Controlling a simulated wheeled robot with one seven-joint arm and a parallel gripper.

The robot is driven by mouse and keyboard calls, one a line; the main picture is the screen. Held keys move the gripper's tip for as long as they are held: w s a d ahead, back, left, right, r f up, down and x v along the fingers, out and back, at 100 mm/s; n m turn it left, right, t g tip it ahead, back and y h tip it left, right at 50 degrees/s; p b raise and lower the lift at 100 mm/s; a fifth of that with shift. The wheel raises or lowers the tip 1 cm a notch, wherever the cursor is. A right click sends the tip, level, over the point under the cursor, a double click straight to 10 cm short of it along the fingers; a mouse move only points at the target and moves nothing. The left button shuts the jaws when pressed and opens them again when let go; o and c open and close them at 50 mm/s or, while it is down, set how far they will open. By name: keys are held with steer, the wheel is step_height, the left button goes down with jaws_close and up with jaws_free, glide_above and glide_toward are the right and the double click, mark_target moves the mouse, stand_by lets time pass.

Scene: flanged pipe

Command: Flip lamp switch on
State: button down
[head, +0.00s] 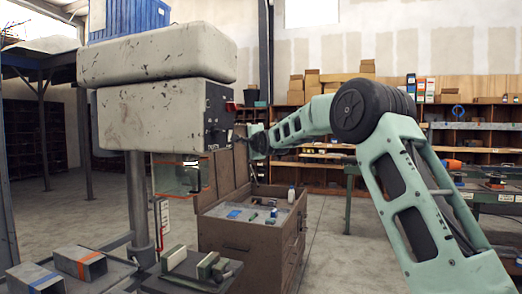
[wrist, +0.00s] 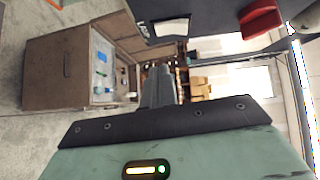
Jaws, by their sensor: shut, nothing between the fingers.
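A scuffed grey machine head (head: 150,115) stands on a post at the left in the head view. Its dark side panel (head: 216,115) faces right and carries small controls, too small to tell apart. The panel fills the top of the wrist view (wrist: 215,30), with a red part (wrist: 260,19) and a pale rectangular piece in a dark frame (wrist: 170,28). I cannot tell for sure which is the lamp switch. My gripper (head: 252,143) is beside the panel's lower right, shut and empty. In the wrist view its fingers (wrist: 158,75) are together, just below the pale piece; contact cannot be told.
A clear guard with orange edges (head: 180,177) hangs under the machine head. A brown tool cabinet (head: 240,232) with an open lid stands below my gripper. Rectangular tubes (head: 80,262) lie at the lower left. A green workbench (head: 490,196) is at the right.

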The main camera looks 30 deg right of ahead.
steer(key=s+a+b, duration=0.1)
steer(key=s+b, duration=0.1)
steer(key=s, duration=0.6)
steer(key=shift+s+f+b, duration=0.3)
steer(key=shift+f+b, duration=0.1)
steer(key=shift+f, duration=0.05)
